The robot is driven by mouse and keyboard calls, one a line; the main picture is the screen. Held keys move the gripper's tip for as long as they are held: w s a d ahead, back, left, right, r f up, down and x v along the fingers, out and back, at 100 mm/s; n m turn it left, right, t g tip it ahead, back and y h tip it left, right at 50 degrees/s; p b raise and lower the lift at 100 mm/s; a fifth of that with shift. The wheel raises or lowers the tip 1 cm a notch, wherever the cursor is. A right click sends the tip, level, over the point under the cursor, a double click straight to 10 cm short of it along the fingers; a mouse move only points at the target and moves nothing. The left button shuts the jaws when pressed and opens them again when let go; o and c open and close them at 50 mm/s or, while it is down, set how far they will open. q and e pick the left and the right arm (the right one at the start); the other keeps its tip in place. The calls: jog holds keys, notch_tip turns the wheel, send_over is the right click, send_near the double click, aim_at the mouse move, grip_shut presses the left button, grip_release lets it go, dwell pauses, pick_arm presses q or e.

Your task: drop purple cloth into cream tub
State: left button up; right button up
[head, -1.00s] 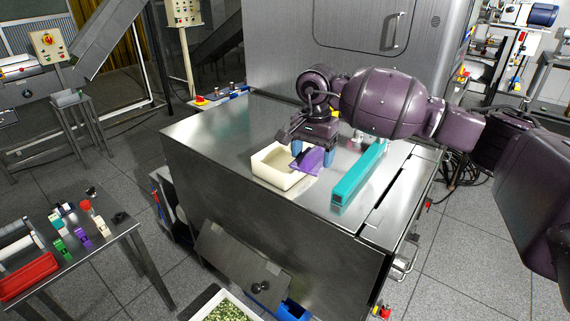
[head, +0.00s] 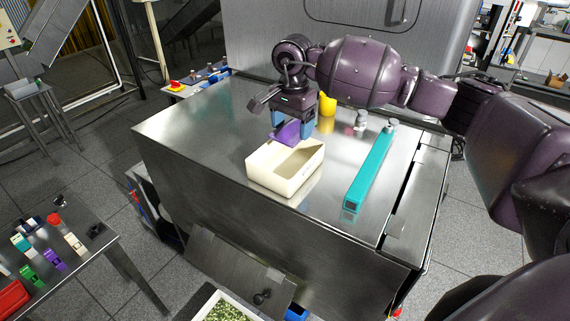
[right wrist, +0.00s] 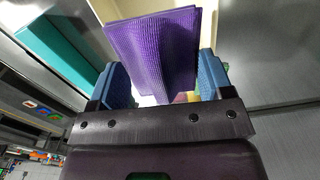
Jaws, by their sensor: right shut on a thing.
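The purple cloth (head: 287,132) hangs from my right gripper (head: 291,130), which is shut on it. The right wrist view shows the folded cloth (right wrist: 155,50) between the two blue fingers. The cream tub (head: 268,181) stands on the steel table with its open top up. In the head view the cloth is above the table, at the tub's far left side; whether it is over the opening is hard to tell. The tub's inside looks empty where it shows. Part of the tub (right wrist: 222,30) also shows behind the cloth in the right wrist view. My left gripper is not in view.
A long teal bar (head: 371,170) lies right of the tub on the steel table (head: 190,135). A yellow object (head: 326,104) and small metal weights (head: 361,121) stand behind. The left part of the tabletop is clear. A side table at lower left holds small coloured items.

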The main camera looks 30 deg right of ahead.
aim_at(292, 136)
notch_tip(292, 136, down, 3)
jog(key=shift+f+b, duration=0.15)
jog(key=shift+b, duration=0.25)
jog(key=shift+f, duration=0.65)
jog(key=o, duration=0.9)
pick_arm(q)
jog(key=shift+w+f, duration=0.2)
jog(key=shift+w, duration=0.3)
pick_arm(e)
jog(key=shift+r, duration=0.3)
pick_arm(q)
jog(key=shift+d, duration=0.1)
pick_arm(e)
notch_tip(292, 136, up, 10)
jog(key=shift+r, duration=0.15)
